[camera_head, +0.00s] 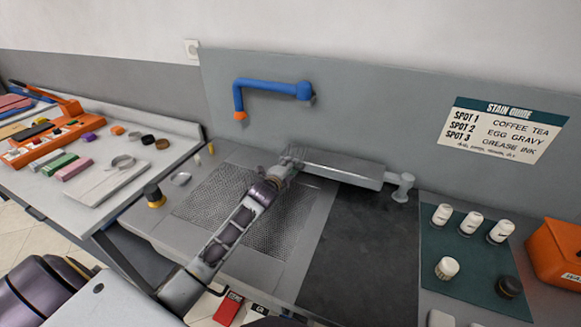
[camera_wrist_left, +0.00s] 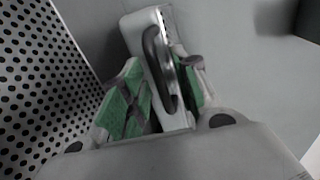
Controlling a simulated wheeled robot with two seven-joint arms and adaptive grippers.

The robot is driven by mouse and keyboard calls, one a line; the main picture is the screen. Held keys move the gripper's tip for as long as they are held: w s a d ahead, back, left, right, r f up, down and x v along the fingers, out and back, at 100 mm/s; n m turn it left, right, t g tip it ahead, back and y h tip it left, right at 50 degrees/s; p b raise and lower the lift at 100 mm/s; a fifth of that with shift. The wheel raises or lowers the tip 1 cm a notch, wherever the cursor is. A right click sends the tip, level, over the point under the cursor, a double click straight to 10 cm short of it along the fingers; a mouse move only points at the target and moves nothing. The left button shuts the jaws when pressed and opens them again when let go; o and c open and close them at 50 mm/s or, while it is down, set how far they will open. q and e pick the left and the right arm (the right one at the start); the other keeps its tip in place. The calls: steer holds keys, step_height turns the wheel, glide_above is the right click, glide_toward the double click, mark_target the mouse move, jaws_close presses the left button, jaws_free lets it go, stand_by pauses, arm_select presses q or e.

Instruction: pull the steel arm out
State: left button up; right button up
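The steel arm (camera_head: 342,169) is a flat grey bar running left from a pale post (camera_head: 403,187) along the back of the worktable. My left gripper (camera_head: 291,158) is at its left end. In the left wrist view, the bar's end (camera_wrist_left: 148,24), with a black loop-shaped handle (camera_wrist_left: 158,65), lies between the green-padded fingers of the gripper (camera_wrist_left: 160,90). The fingers appear closed against both sides of the bar. My forearm hides part of the table in the head view. My right gripper is not in view.
A blue jointed arm (camera_head: 270,86) hangs on the back panel. A perforated plate (camera_head: 215,195) and a dark board (camera_head: 355,250) lie in front of the bar. White-capped bottles (camera_head: 470,224) stand on a green mat (camera_head: 435,285) at right. A dark pot (camera_head: 154,194) stands at left.

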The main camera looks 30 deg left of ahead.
arm_select(q)
steer(key=shift+w, duration=0.2)
jaws_close()
stand_by(0.4)
